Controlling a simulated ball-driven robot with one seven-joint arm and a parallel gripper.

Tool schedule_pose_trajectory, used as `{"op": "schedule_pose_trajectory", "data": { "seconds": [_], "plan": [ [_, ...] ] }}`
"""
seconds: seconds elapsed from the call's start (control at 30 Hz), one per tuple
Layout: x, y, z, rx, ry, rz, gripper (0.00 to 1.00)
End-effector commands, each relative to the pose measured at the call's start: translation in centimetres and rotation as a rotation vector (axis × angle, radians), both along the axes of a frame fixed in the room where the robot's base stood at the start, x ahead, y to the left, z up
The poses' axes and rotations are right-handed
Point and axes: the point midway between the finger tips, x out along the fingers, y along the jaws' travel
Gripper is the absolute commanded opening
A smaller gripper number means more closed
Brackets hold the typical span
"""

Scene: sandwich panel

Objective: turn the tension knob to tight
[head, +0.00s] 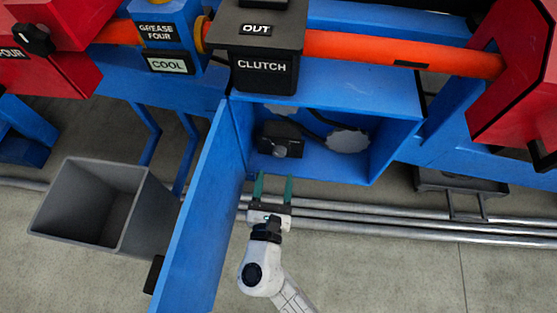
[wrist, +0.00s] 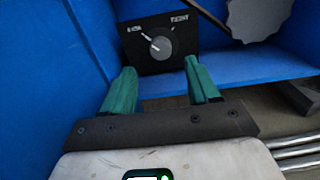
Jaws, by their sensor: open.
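The tension knob (wrist: 160,46) is a round grey dial on a black plate (wrist: 139,62) inside the blue box. White labels stand at its upper left and upper right; the right one seems to read tight, the left one is hard to read. Its pointer aims up and left, toward the left label. In the head view the knob (head: 280,151) sits at the left inside the box. My gripper (head: 273,178) has two green fingers, open and empty, at the box's front opening. In the wrist view my gripper (wrist: 157,78) is below the knob, apart from it.
The open blue door (head: 196,220) stands left of my arm. A toothed grey wheel (head: 348,140) is right of the knob, with a dark belt near it. The clutch box (head: 265,73) is above. Metal pipes (head: 400,230) run along the floor. A grey bin (head: 130,207) stands left.

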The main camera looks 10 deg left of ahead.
Motion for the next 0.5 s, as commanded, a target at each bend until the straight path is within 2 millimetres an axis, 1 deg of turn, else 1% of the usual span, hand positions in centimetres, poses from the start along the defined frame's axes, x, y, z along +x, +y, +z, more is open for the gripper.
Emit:
{"op": "schedule_pose_trajectory", "data": {
  "seconds": [0.03,0.2,0.33,0.5],
  "plan": [
    [1.1,-0.1,-0.2,0.001,-0.002,-0.003,0.6],
    [3.9,-0.2,-0.2,0.001,-0.001,-0.003,0.6],
    [5.4,-0.3,-0.2,0.001,0.0,-0.002,0.6],
    [6.2,-0.3,0.0,0.002,0.0,-0.002,0.6]
  ]
}}
